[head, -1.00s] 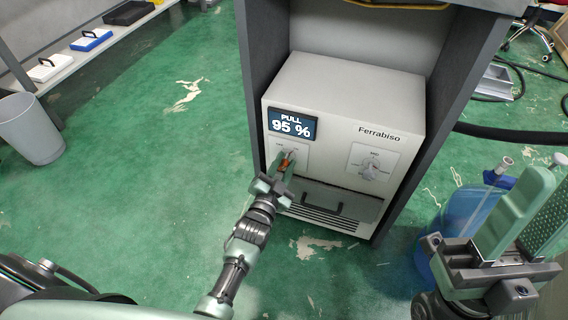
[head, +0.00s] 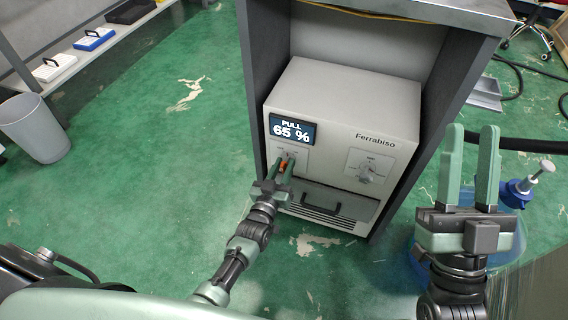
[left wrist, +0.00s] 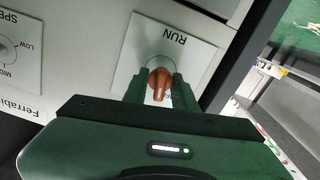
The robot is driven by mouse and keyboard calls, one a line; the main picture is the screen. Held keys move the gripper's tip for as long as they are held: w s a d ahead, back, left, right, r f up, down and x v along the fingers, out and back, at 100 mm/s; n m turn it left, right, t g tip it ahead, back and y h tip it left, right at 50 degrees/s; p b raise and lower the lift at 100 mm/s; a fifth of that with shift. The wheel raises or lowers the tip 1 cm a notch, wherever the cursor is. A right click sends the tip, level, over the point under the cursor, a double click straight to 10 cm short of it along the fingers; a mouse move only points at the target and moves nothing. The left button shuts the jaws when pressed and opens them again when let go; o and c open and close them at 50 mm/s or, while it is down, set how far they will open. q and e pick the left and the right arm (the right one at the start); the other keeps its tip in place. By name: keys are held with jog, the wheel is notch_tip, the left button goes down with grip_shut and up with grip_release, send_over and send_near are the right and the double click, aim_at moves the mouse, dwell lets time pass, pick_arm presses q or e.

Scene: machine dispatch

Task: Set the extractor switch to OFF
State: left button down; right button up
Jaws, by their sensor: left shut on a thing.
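The extractor (head: 345,95) is a white box marked Ferrabiso inside a dark grey cabinet. Its display (head: 291,129) reads PULL 65 %. The orange-brown switch (left wrist: 159,83) sits on a white plate below the display. In the left wrist view the plate's word RUN shows upside down. My left gripper (head: 284,170) is shut on the switch, with a finger on each side of it. The OFF mark cannot be read. My right gripper (head: 471,165) is open and empty, raised to the right of the cabinet.
A speed dial (head: 367,172) sits on the extractor's right side, with a drawer handle (head: 321,205) below. A blue container (head: 410,255) stands behind my right gripper. A grey bin (head: 33,127) and a shelf with small cases are at left. The green floor at left is clear.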

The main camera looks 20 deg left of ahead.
pick_arm(q)
jog(key=shift+n, duration=1.2)
jog(key=shift+n+p, duration=0.3)
jog(key=shift+n, duration=0.7)
pick_arm(e)
jog(key=shift+w+a+f+g+h, duration=0.1)
jog(key=shift+w+f+g+h, duration=0.05)
jog(key=shift+w+f+g, duration=0.5)
jog(key=shift+w+a+f+g+h, duration=0.15)
jog(key=shift+w+f+g, duration=0.2)
jog(key=shift+w+f, duration=0.35)
pick_arm(q)
jog(key=shift+f, duration=0.1)
pick_arm(e)
jog(key=shift+s+d+f, duration=0.1)
jog(key=shift+f, duration=0.05)
pick_arm(q)
jog(key=c, duration=1.5)
grip_release()
